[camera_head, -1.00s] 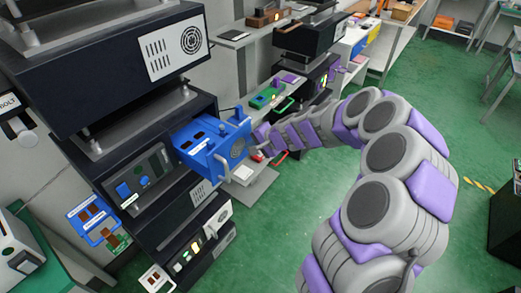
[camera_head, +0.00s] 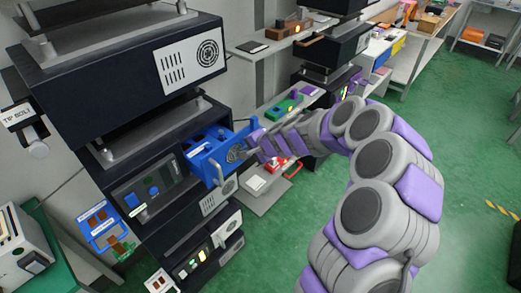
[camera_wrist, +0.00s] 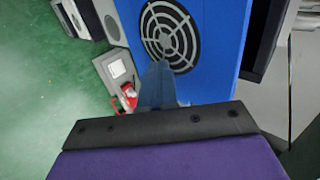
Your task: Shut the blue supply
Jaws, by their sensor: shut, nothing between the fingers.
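The blue supply (camera_head: 208,158) is a blue box partly pulled out of the dark rack. It has a round fan grille and a grey handle on its front. In the wrist view its blue front face (camera_wrist: 218,50) and grille fill the upper middle. My gripper (camera_head: 245,152) is right in front of that face, at its right side in the head view. In the wrist view my gripper (camera_wrist: 160,72) is shut and empty, its tips overlapping the lower part of the grille. I cannot tell whether they touch it.
The dark rack (camera_head: 130,75) holds other units above and below the blue one. A grey plate (camera_head: 262,192) with a red part lies below my gripper. A shelf with a green board (camera_head: 287,104) stands behind. Green floor is free to the right.

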